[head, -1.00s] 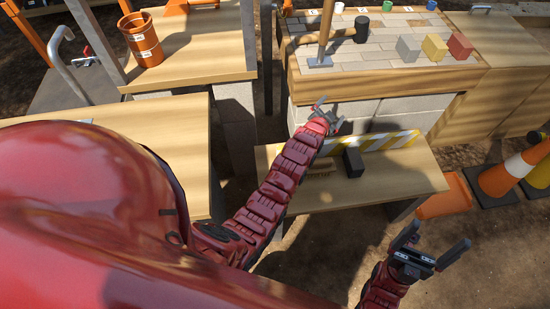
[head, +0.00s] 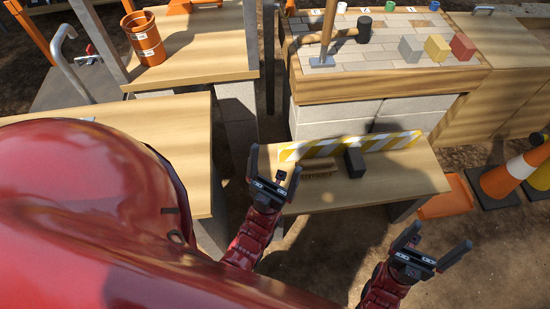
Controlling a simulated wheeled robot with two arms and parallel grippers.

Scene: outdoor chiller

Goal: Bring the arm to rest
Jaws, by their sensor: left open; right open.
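My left gripper (head: 274,179) is open and empty, in the middle of the head view. Its fingers point up in the picture, in front of the left end of a low wooden bench (head: 400,176). My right gripper (head: 431,249) is open and empty at the lower right, over bare ground. Both arms come in from the bottom of the picture. Neither gripper holds anything.
Traffic cones (head: 505,178) stand at right. Ground before the bench is clear.

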